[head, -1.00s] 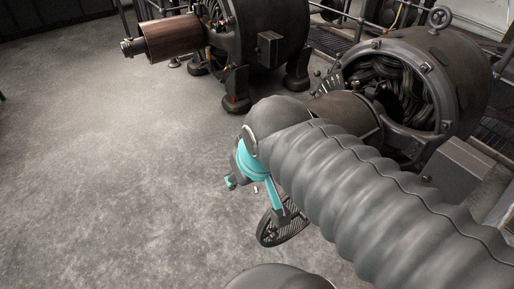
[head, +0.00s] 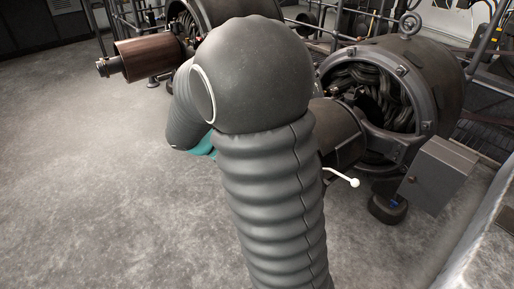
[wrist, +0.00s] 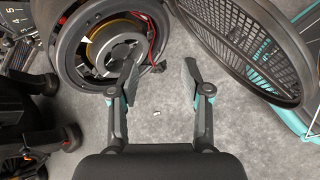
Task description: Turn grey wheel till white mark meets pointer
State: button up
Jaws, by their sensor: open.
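In the wrist view, a round dark-grey rim (wrist: 66,48) stands at the upper left around a brass-coloured ring (wrist: 97,48). It may be the grey wheel. A small white wedge (wrist: 85,40) shows inside the rim; I cannot tell whether it is the mark or the pointer. My gripper (wrist: 160,72) is open and empty. Its left finger overlaps the rim's lower right in the picture; contact cannot be told. In the head view my own arm hides the gripper and the wheel face.
A dynamo (head: 437,82) with an open, coil-filled end stands at the right. A white ball-ended lever (head: 340,177) and a grey box (head: 437,172) are near it. Another machine with a brown cylinder (head: 150,58) stands at the back left. Floor at the left is clear.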

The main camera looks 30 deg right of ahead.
jog(key=w+d+f+n+t+h+b, duration=0.2)
jog(key=w+d+f+n+h, duration=0.15)
jog(key=w+f+n, duration=0.4)
jog(key=w+d+f+n+t+h+b, duration=0.15)
jog(key=w+f+n+h, duration=0.5)
jog(key=f, duration=0.65)
jog(key=d, duration=0.4)
jog(key=w+d+m+y, duration=0.1)
jog(key=d, duration=0.4)
jog(key=w+d+y, duration=0.1)
jog(key=d, duration=0.4)
jog(key=shift+w+r+m+t, duration=0.1)
jog(key=shift+m+t, duration=0.25)
jog(key=shift+m, duration=0.05)
grip_shut()
